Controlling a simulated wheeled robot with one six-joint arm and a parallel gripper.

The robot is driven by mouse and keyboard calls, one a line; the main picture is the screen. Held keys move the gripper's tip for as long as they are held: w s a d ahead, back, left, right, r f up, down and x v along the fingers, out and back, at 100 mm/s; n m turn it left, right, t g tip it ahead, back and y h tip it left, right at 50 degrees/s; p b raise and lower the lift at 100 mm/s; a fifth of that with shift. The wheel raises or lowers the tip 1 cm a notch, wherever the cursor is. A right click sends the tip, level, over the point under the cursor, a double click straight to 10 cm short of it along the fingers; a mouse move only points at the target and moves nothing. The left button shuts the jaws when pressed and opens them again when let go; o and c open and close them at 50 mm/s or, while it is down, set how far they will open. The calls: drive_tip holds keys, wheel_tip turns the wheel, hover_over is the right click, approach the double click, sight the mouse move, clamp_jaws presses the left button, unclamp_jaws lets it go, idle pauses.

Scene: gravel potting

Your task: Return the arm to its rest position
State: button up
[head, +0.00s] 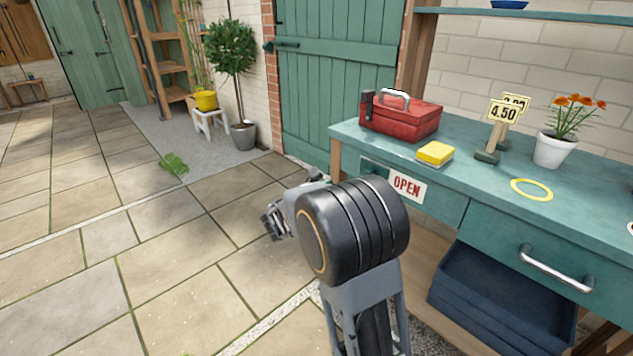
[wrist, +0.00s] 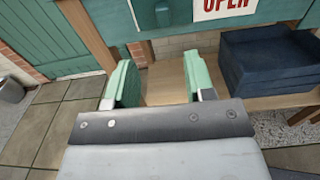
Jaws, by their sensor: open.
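My arm reaches up in front of the teal workbench (head: 450,190) in the head view, with its big dark joint nearest the camera. My gripper (head: 272,222) shows small at the left of that joint, partly hidden behind it, over the paving. In the wrist view my gripper (wrist: 156,88) has its two green-padded fingers spread apart with nothing between them. Beyond the fingers are the bench's lower wooden shelf and the brick wall.
On the bench stand a red toolbox (head: 402,118), a yellow sponge (head: 435,153), price signs (head: 503,112), a yellow ring (head: 531,189) and a potted orange flower (head: 553,150). Dark blue crates (head: 500,300) sit below.

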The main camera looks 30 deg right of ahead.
drive_tip(key=s+a+r+m+g+y+p, duration=0.1)
drive_tip(key=s+r+m+g+y+p, duration=0.2)
drive_tip(key=s+r+m+p, duration=0.45)
drive_tip(key=s+a+r+m+t+y+p, duration=0.1)
drive_tip(key=s+a+r+m+y+p, duration=0.4)
drive_tip(key=p, duration=0.6)
drive_tip(key=s+a+r+m+t+y+p, duration=0.1)
drive_tip(key=s+a+r+m+y+p, duration=0.5)
drive_tip(key=a+r+p, duration=0.5)
drive_tip(key=shift+a+r+m+y, duration=0.5)
drive_tip(key=shift+a+m+y, duration=0.65)
drive_tip(key=shift+y, duration=0.55)
drive_tip(key=shift+d, duration=0.1)
